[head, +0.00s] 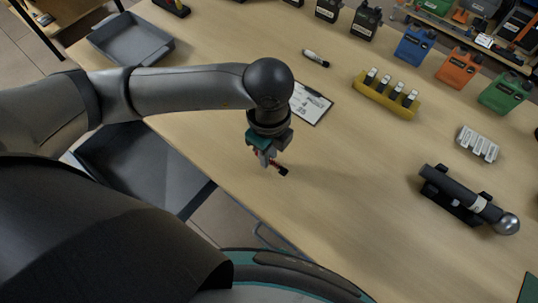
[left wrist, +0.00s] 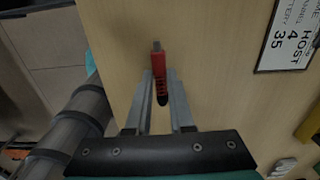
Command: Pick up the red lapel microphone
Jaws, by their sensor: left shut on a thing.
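The red lapel microphone (left wrist: 159,68) has a red body with a black end and a small grey clip tip. My left gripper (left wrist: 159,85) is shut on it, with the red body between the two fingers. In the head view the left gripper (head: 267,158) hangs over the near edge of the wooden table, and the red and black microphone (head: 280,169) sticks out to its lower right. It appears to be held above the table top. My right gripper is not in view.
A label card (head: 311,103) lies behind the gripper. A grey tray (head: 131,40) is at upper left.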

